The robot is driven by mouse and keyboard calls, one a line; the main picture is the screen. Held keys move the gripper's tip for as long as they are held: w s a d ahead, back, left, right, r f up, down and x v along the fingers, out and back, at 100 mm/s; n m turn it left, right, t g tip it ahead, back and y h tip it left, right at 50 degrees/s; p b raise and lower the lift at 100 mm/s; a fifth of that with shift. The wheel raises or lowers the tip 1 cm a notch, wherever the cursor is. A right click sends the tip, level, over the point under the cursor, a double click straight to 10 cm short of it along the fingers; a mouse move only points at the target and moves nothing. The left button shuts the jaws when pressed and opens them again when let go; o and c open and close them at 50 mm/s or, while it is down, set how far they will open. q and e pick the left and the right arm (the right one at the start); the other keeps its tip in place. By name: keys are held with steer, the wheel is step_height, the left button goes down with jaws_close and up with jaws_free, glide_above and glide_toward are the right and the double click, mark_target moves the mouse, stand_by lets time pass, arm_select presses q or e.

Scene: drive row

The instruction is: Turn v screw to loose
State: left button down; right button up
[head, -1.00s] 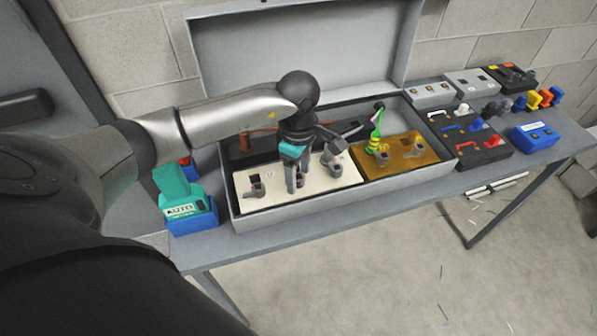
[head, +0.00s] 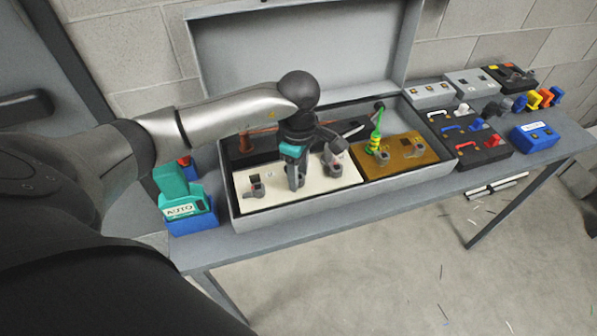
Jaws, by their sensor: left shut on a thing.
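An open grey case (head: 290,214) stands on the table and holds a cream panel (head: 275,205) with several grey clamp-like screws. One grey screw (head: 256,188) is at the panel's left and another (head: 334,165) at its right. My left gripper (head: 296,184) points down over the middle of the cream panel. It is shut on a middle grey fitting, which its fingers mostly hide. I cannot tell which screw is the v screw. My right gripper does not show.
A brown panel (head: 410,158) with a green-yellow cable (head: 375,135) lies right of the cream panel. A teal and blue AUTO box (head: 190,222) stands left of the case. Several boxes and a blue unit (head: 535,137) fill the table's right end.

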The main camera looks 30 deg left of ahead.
arm_select(q)
steer(key=n, duration=0.8)
steer(key=shift+n, duration=0.3)
steer(key=n, duration=0.3)
steer(key=shift+r+n, duration=0.1)
steer(key=shift+n, duration=0.2)
steer(key=shift+n+p, duration=0.6)
steer(key=shift+n, duration=1.5)
steer(key=c, duration=0.5)
jaws_free()
